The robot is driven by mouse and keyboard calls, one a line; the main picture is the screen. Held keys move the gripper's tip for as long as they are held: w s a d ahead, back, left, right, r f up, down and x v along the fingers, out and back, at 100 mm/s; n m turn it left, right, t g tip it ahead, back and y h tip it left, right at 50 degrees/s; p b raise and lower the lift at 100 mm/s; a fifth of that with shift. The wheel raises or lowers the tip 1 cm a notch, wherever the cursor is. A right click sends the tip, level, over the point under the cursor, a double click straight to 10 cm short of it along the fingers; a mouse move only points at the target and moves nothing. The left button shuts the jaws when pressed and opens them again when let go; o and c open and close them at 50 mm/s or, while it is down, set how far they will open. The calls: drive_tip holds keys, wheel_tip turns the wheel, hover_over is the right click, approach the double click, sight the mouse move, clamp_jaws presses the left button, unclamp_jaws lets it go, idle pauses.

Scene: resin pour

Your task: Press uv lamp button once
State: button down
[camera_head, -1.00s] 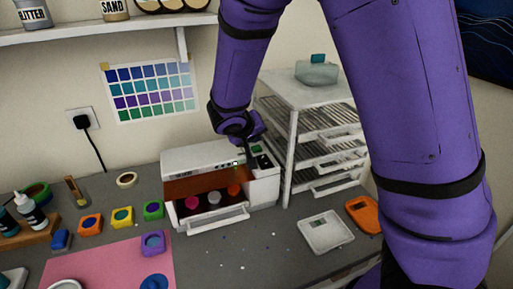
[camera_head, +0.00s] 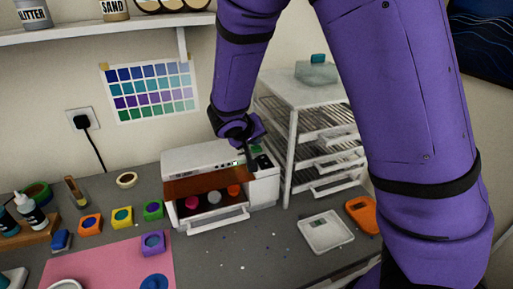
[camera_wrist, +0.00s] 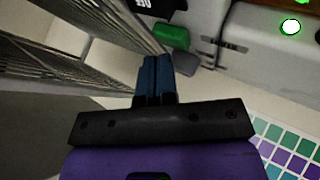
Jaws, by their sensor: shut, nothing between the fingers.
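The UV lamp (camera_head: 196,160) is a white box with an orange front cover and an open lower front holding several coloured round pieces. A dark panel (camera_head: 264,161) with a green part is on its right top. In the wrist view, a green button (camera_wrist: 171,36) and a grey block (camera_wrist: 186,63) show just beyond my fingertips. My gripper (camera_wrist: 155,62) is shut and empty, its blue fingers pointing at the panel area. In the head view my gripper (camera_head: 250,157) is over the lamp's right end, partly hidden by my wrist. I cannot tell whether the fingertips touch the button.
A white drying rack (camera_head: 291,150) stands close to the lamp's right. Coloured moulds (camera_head: 122,217) and a pink mat (camera_head: 110,262) lie left. A bright green light (camera_wrist: 290,27) glows on the lamp.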

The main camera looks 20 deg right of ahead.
sight(255, 147)
drive_tip(key=shift+f, duration=0.4)
idle(0.5)
idle(0.3)
drive_tip(key=shift+r, duration=0.8)
drive_tip(key=shift+r, duration=2.55)
